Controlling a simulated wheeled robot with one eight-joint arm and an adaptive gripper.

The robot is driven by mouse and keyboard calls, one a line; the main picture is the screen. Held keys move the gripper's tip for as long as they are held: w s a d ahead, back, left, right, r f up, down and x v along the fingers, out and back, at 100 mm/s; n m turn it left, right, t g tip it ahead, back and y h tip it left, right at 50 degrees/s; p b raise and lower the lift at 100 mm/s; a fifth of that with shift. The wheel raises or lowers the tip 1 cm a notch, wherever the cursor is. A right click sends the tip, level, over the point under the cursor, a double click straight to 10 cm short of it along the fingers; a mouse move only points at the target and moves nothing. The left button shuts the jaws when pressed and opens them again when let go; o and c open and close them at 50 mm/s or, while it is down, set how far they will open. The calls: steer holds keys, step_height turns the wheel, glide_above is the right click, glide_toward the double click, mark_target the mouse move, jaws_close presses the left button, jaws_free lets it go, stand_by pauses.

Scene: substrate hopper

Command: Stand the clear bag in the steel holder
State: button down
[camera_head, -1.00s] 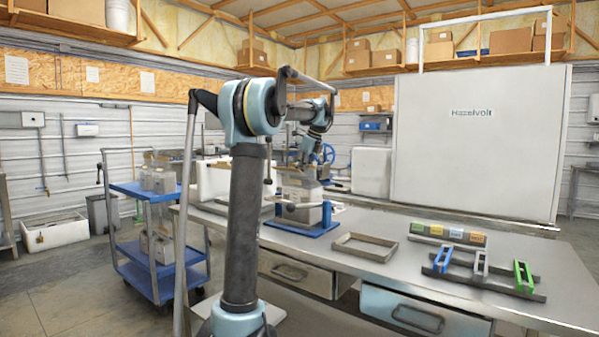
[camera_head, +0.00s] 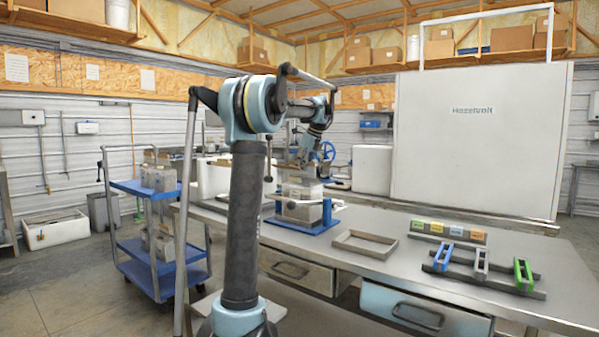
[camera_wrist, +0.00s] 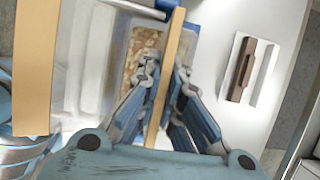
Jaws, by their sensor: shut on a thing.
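My gripper (camera_head: 307,164) is at the end of the arm, over the bench. In the wrist view its fingers (camera_wrist: 160,88) close from both sides on a narrow tan strip, which seems to be the top edge of the clear bag. The clear bag (camera_wrist: 146,50) shows brown, grainy contents beyond the fingers. In the head view the bag (camera_head: 300,190) hangs upright below the gripper, at the steel holder on its blue base (camera_head: 300,227). How far the bag sits inside the holder, and whether it touches the bottom, I cannot tell.
An empty shallow tray (camera_head: 365,246) lies right of the holder. Farther right are a rack with blue, grey and green clips (camera_head: 482,262) and a row of coloured labels (camera_head: 448,232). A blue cart (camera_head: 155,190) with more bags stands left of the bench.

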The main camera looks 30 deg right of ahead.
steer(key=shift+f, duration=0.45)
stand_by(0.5)
steer(key=c, duration=1.7)
jaws_free()
steer(key=v, duration=1.2)
steer(key=shift+f, duration=0.1)
steer(key=shift+s, duration=0.1)
